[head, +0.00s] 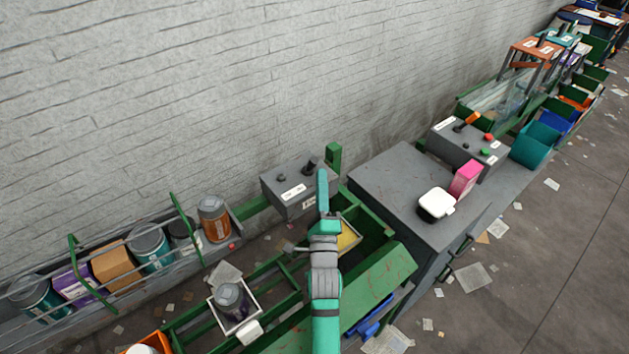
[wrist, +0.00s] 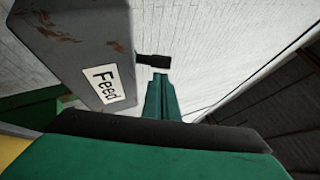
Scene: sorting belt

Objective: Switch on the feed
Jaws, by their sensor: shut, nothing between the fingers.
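A grey control box (head: 297,188) stands by the wall in the head view. A dark lever (head: 311,164) sticks out of it. In the wrist view the box (wrist: 85,30) fills the upper left, with a white "Feed" label (wrist: 102,86), and the short black lever (wrist: 153,61) points right from its side. My gripper (head: 322,173) is right beside the lever in the head view. In the wrist view its shut, empty fingers (wrist: 161,77) end just below the lever's end. Whether they touch it I cannot tell.
A grey cabinet (head: 385,185) with a white-lidded tub (head: 437,203) and a pink box (head: 465,180) stands to the right. A second control box (head: 455,143) with an orange-handled lever is behind it. Several cans and boxes line the belt (head: 150,278) at left.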

